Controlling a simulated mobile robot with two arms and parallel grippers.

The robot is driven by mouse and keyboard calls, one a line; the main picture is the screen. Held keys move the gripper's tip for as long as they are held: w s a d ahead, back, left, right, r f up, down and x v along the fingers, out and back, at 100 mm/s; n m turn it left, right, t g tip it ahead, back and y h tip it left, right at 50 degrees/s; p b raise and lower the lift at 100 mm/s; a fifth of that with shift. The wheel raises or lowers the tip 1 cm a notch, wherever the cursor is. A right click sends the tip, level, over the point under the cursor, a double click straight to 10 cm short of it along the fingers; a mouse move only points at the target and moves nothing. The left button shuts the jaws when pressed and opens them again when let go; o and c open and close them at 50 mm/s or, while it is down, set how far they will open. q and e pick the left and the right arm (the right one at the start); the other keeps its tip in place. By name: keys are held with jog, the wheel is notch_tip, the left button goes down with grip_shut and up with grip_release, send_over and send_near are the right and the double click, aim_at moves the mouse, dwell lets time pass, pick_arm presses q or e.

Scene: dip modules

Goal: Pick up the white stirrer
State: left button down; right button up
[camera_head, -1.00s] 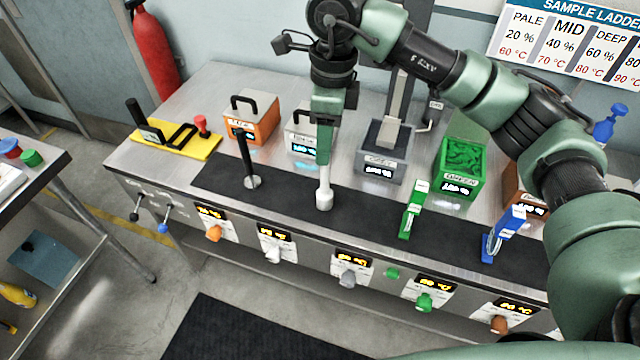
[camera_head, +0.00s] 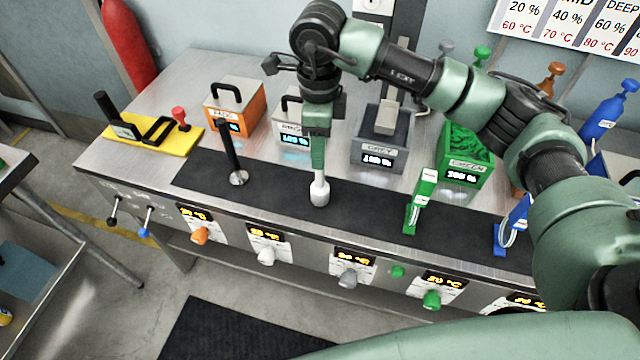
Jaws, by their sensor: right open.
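The white stirrer (camera_head: 319,192) stands upright on the dark mat strip of the bench. Its round white lower end shows, while its upper part is hidden behind my right gripper. My right gripper (camera_head: 318,162) comes down from above with its green fingers pointing at the bench. It is open, and its fingers are in line with the stirrer's upper part. I cannot tell whether they touch it. My left gripper is not in view.
A black stirrer (camera_head: 231,155) stands left of the white one; a green one (camera_head: 419,202) and a blue one (camera_head: 513,224) stand to the right. Behind are an orange box (camera_head: 238,100), a grey box (camera_head: 382,140) and a green bin (camera_head: 466,160). Knobs (camera_head: 347,278) line the bench front.

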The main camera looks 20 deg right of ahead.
aim_at(320, 172)
notch_tip(320, 172, down, 4)
jog(key=shift+w+r+p, duration=0.1)
jog(key=shift+r+p, duration=0.05)
jog(key=shift+p, duration=0.25)
jog(key=shift+c, duration=0.4)
grip_shut()
jog(key=shift+r, duration=0.1)
